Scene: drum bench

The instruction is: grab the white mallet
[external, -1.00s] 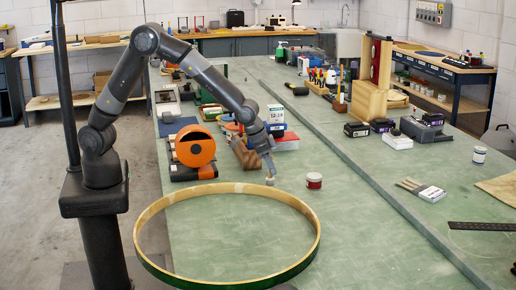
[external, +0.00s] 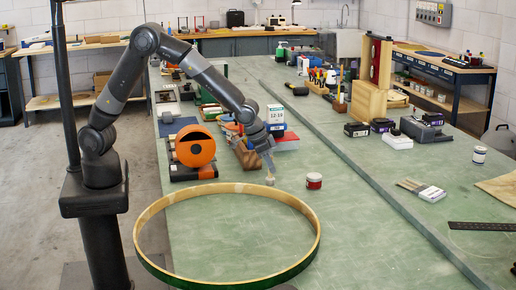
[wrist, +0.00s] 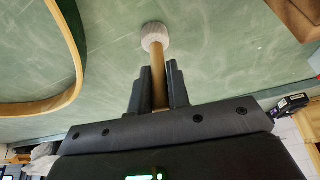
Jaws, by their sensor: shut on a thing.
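The white mallet shows in the wrist view as a round white head (wrist: 155,36) on a pale wooden handle (wrist: 158,75). My gripper (wrist: 157,85) is shut on the handle, one dark finger on each side of it, with the head beyond the fingertips. In the external view the white head (external: 270,181) is small and low over the green bench, below my gripper (external: 268,165). I cannot tell whether the head touches the bench. The far end of the handle is hidden by the gripper.
A large wooden hoop (external: 305,212) lies on the bench (external: 370,235) in front of the mallet. A red and white tin (external: 314,181) stands just right of it. An orange drum-shaped device (external: 195,146) is at the left.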

